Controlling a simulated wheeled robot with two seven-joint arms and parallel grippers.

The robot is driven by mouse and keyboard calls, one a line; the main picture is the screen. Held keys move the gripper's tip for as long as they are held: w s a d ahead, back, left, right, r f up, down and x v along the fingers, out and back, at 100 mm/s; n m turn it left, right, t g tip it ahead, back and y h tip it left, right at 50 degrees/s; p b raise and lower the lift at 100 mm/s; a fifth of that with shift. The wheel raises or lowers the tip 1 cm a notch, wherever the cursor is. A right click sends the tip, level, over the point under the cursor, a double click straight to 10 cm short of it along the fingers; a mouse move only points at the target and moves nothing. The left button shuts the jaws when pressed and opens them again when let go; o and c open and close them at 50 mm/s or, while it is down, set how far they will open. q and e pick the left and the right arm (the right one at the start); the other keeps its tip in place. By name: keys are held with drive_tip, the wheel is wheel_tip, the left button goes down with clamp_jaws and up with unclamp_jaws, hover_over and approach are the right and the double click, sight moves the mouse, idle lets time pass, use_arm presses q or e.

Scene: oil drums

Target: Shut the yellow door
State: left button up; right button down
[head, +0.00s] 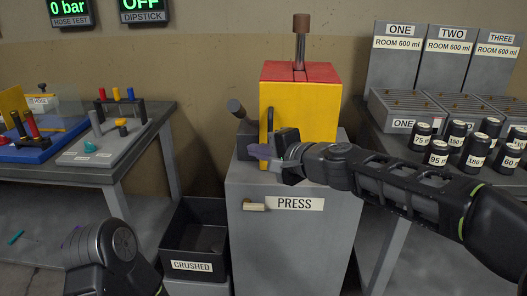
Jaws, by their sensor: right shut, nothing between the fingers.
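The yellow door (310,106) is the front of a yellow press housing with a red top, standing on a grey cabinet. Its dark upright handle (269,124) is at the door's left edge. The door looks flush with the housing, but I cannot tell whether a small gap is left. My right gripper (264,158) is shut and empty in front of the door's lower left part, just below the handle. I cannot tell whether it touches the door. My left arm is low at the left; only a bit of its gripper (72,238) shows.
The cabinet (290,245) has a PRESS label and a small knob. A black CRUSHED bin (198,238) stands at its left. A lever (237,108) sticks out left of the housing. The right table (385,140) holds several black weights and grey boxes; the left table (95,172) holds tools.

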drive_tip(key=s+r, duration=0.2)
drive_tip(key=s, duration=0.6)
drive_tip(key=shift+r, duration=0.2)
